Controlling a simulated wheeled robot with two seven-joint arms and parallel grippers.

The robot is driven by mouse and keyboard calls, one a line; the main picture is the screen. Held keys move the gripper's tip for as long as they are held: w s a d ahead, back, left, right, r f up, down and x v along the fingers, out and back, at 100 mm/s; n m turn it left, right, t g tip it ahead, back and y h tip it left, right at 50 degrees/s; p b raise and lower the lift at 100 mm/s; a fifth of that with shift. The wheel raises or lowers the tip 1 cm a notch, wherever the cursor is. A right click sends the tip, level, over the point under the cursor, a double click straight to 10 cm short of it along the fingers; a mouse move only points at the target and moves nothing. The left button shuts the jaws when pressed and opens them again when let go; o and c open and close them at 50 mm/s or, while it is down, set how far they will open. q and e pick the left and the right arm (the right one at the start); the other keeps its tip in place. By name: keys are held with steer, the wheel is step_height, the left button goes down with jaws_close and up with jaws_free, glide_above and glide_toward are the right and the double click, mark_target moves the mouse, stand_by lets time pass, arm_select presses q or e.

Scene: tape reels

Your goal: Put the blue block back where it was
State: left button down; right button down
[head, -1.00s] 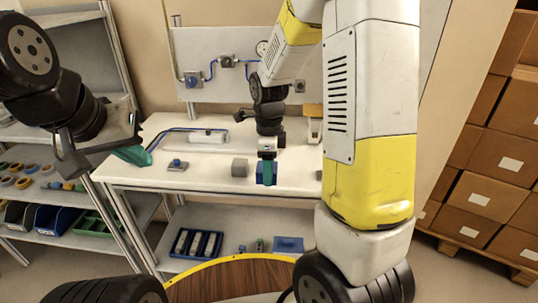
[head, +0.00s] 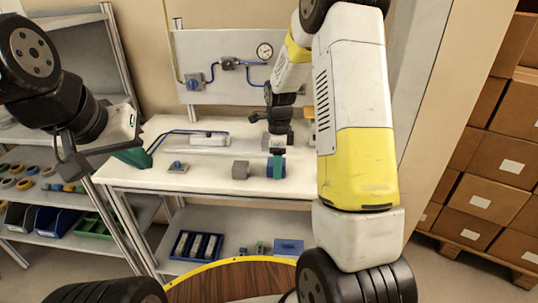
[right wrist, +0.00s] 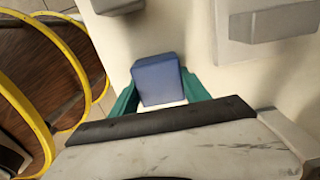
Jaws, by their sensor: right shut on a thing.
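The blue block (right wrist: 158,80) is between the two green fingers of my right gripper (right wrist: 160,98) in the right wrist view. In the head view the blue block (head: 269,171) shows beside a green finger of my right gripper (head: 277,166), over the front part of the white workbench (head: 215,181). The gripper is shut on it. I cannot tell whether the block touches the bench top. My left gripper (head: 133,156) is at the left, in front of the bench, away from the block. One green finger shows clearly; its opening cannot be told.
A grey block (head: 240,169) stands on the bench just left of the blue block. A small fixture with a blue top (head: 177,167) is further left. A pale cylinder (head: 208,139) lies behind. A panel (head: 222,75) with a gauge and blue tubing stands at the back.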

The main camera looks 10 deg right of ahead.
steer(key=shift+f, duration=0.15)
steer(key=c, duration=0.5)
jaws_free()
step_height(320, 180, up, 12)
steer(key=s+r+n+t+y, duration=0.1)
steer(key=s+r+n+t, duration=0.2)
steer(key=s+r+n, duration=0.7)
steer(key=s+a+n+t, duration=0.1)
steer(key=s+n, duration=0.3)
steer(key=s+r+n+t, duration=0.1)
steer(key=s+n, duration=0.3)
steer(key=s, duration=0.1)
steer(key=s+a+n+t+y, duration=0.1)
steer(key=s+n, duration=0.2)
steer(key=s, duration=0.2)
steer(key=shift+a+r+n, duration=0.35)
steer(key=shift+r+n, duration=0.05)
